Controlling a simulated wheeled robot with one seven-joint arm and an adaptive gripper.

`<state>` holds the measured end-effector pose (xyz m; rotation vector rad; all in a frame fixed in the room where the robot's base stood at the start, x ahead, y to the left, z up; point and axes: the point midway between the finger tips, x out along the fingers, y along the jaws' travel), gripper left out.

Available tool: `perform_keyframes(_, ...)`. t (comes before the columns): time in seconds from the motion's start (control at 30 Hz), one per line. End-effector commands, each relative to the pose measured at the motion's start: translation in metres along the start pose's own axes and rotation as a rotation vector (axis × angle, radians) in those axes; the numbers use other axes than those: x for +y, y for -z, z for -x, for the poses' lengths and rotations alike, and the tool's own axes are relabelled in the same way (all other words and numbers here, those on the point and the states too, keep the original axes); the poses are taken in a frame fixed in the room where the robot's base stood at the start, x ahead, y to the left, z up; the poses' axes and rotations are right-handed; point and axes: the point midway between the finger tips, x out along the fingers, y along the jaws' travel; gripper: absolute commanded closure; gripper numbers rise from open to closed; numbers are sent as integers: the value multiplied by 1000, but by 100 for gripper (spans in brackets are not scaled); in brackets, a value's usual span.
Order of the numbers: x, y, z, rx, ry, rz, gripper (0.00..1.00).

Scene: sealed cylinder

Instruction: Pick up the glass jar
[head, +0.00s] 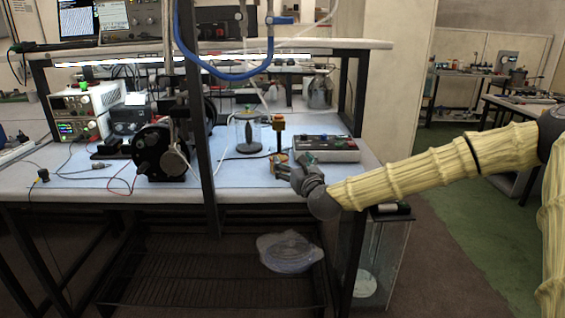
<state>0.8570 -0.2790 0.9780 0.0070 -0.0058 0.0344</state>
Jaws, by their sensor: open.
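A clear glass jar (240,134) stands upright on the blue bench top, left of my gripper. A dark stem and round dark foot show in or behind its glass. My gripper (281,168) is open over the bench's front right part, nearer to me than the jar and apart from it. Its fingers point left, and a small yellowish ring-shaped thing shows beside them. I cannot tell whether they touch this thing. The gap between the fingers is too small to see clearly.
A dark upright post (203,130) stands left of the jar. A black round machine (160,152) is farther left. A grey control box (326,148) lies right of the jar. A blue hose (228,77) hangs above. A tall clear glass container (383,262) stands below the bench's right end.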

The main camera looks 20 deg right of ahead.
Motion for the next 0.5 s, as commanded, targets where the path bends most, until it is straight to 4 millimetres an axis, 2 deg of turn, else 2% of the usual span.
perform_keyframes(0.03, 8, 0, -10, 1, -9, 6, 17)
perform_keyframes(0.13, 14, 1, -24, 2, -15, 5, 17)
perform_keyframes(0.5, 13, 4, -49, 1, -16, 7, 17)
